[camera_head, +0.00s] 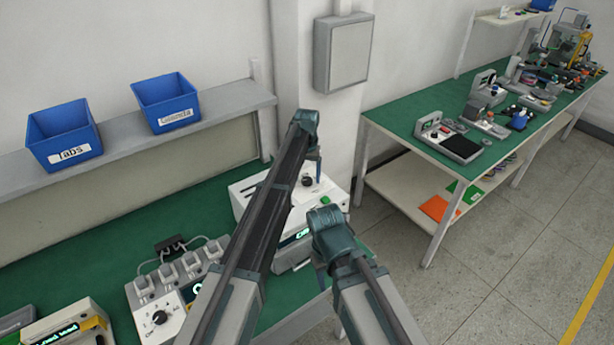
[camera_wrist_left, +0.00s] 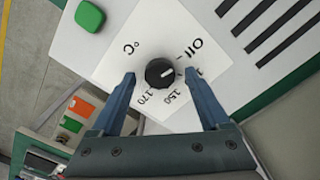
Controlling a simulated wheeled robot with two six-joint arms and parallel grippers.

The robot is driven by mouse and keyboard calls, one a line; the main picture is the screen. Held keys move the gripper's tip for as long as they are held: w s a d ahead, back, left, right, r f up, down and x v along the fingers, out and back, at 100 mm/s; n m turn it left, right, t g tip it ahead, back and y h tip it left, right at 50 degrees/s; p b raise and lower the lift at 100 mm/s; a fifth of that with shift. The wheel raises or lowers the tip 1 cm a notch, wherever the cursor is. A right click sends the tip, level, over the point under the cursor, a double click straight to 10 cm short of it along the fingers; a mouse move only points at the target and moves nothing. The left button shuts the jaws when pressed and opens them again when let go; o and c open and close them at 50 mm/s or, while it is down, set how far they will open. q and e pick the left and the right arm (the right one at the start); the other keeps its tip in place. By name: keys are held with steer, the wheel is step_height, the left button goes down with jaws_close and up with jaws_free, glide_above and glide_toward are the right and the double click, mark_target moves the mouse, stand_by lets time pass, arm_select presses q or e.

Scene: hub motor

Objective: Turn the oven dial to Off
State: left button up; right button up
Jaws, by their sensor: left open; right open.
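The oven (camera_head: 246,200) is a white box at the end of the green bench, with a lit green display on its front. Its black round dial (camera_head: 307,181) is on top and shows in the left wrist view (camera_wrist_left: 160,73), on a white plate marked Off, 150, 170 and °C. A pale line on the dial seems to point right, beside the Off label; its exact setting is hard to read. My left gripper (camera_wrist_left: 161,77) is open above the dial, one finger either side, with no clear contact. My right gripper (camera_head: 321,277) is lower, in front of the oven; its fingers are barely visible.
A green button (camera_wrist_left: 90,16) sits on the oven near the dial. A grey device with a knob (camera_head: 159,317) stands left on the bench. Blue bins (camera_head: 64,133) sit on the shelf. Another green-topped bench (camera_head: 400,115) stands right, across open floor.

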mark_target(307, 180)
arm_select(q)
step_height(307, 180, up, 13)
steer(key=p, duration=1.3)
steer(key=shift+r, duration=0.2)
steer(key=s+a+f+b, duration=0.2)
steer(key=s+f+b, duration=0.3)
steer(key=s, duration=0.8)
steer(key=s+a+f+m+b, duration=0.1)
steer(key=s+f+b, duration=0.4)
steer(key=s, duration=0.8)
steer(key=s+a+f+m+y+b, duration=0.1)
steer(key=s+f+b, duration=0.5)
steer(key=s, duration=0.7)
steer(key=shift+s+a, duration=0.25)
steer(key=shift+a, duration=0.65)
steer(key=shift+r, duration=0.1)
